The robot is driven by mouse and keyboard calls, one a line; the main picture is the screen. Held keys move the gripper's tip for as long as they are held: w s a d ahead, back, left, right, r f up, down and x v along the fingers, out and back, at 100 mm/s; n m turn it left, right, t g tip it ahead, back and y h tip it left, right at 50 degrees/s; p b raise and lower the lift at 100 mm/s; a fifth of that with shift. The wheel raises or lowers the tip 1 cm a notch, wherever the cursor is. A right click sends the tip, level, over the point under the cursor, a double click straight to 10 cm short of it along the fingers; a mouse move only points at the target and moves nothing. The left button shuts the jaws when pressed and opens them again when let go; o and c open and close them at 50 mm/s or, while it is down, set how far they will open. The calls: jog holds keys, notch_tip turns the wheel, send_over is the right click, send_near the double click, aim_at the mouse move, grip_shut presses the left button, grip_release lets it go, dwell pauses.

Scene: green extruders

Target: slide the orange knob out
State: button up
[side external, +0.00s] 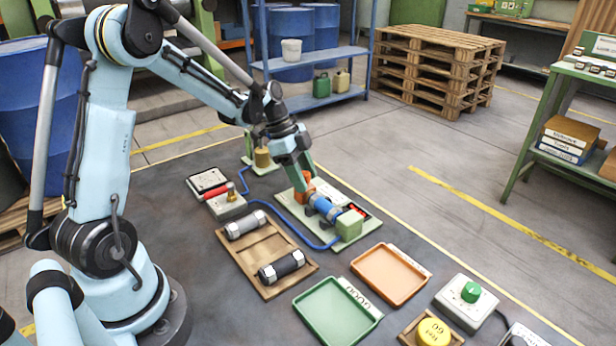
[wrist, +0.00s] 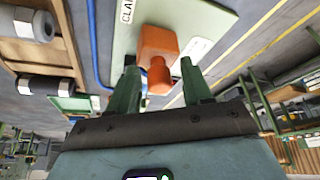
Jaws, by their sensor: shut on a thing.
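The orange knob (wrist: 159,76) sticks out of an orange block (wrist: 157,42) on a pale green plate (wrist: 210,17) marked with a "CLA..." label. In the side view my gripper (side external: 298,176) reaches down over the orange block (side external: 303,188) at the plate's far left end. The fingers hide most of the knob there. A blue cylinder (side external: 325,208) lies on the same plate, between the orange block and a green block (side external: 349,224).
A green tray (side external: 337,312) and an orange tray (side external: 390,274) lie in front. A blue hose (side external: 285,222) runs to the plate. A switch box (side external: 228,204) stands behind the wooden tray.

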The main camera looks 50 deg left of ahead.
jog(key=shift+a+f, duration=0.1)
jog(key=shift+f, duration=0.3)
jog(key=shift+a, duration=1.55)
jog(key=o, duration=0.4)
jog(key=shift+c, duration=0.2)
jog(key=shift+r, duration=0.1)
notch_tip(320, 180, up, 8)
jog(key=shift+r, duration=0.25)
jog(key=s+d+n+t+y, duration=0.4)
jog(key=s+d+n, duration=0.8)
jog(key=d, duration=0.2)
jog(key=shift+d+r+t, duration=0.15)
jog(key=shift+r+t, duration=0.25)
jog(key=shift+r, duration=0.05)
